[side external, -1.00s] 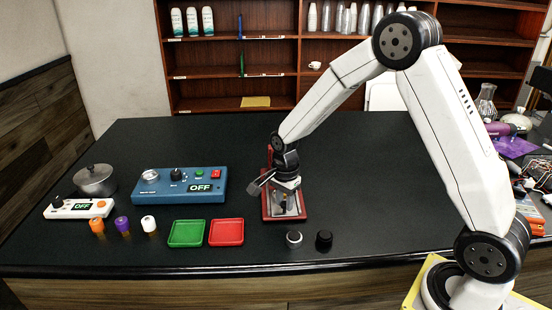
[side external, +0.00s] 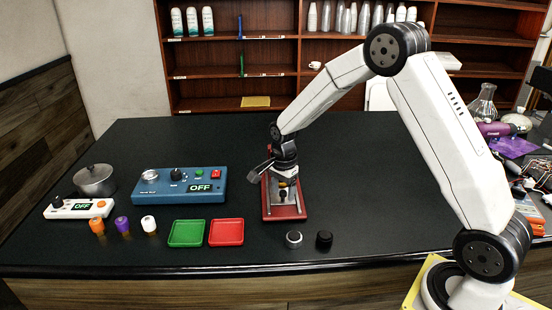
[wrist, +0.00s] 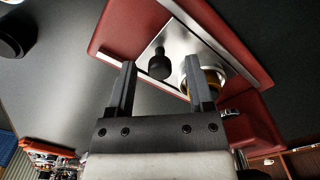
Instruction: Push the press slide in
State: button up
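The press is a red base (side external: 272,209) with a silver slide plate (wrist: 186,40), seen close in the wrist view. A black knob (wrist: 160,64) stands on the plate, and a metal ring with a brass-coloured part (wrist: 212,78) is beside it, partly behind one finger. In the side view the knob (side external: 283,195) shows just below my gripper (side external: 284,180). In the wrist view my gripper (wrist: 159,66) has its fingers apart and nothing clamped between them. The knob appears between and beyond the fingertips; I cannot tell whether a finger touches it.
A silver knob (side external: 294,239) and a black knob (side external: 324,239) stand in front of the press. A red tray (side external: 226,244), a green tray (side external: 169,245) and a blue device reading OFF (side external: 150,190) are to the left.

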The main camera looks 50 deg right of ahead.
jog(key=shift+r, duration=3.95)
jog(key=shift+a+f+h, duration=0.15)
jog(key=shift+a+h, duration=0.7)
jog(key=shift+h, duration=0.3)
jog(key=shift+a+f+h, duration=0.15)
jog(key=shift+a+h, duration=0.7)
jog(key=shift+h, duration=0.3)
jog(key=shift+f, duration=0.15)
jog(key=shift+x, duration=3.75)
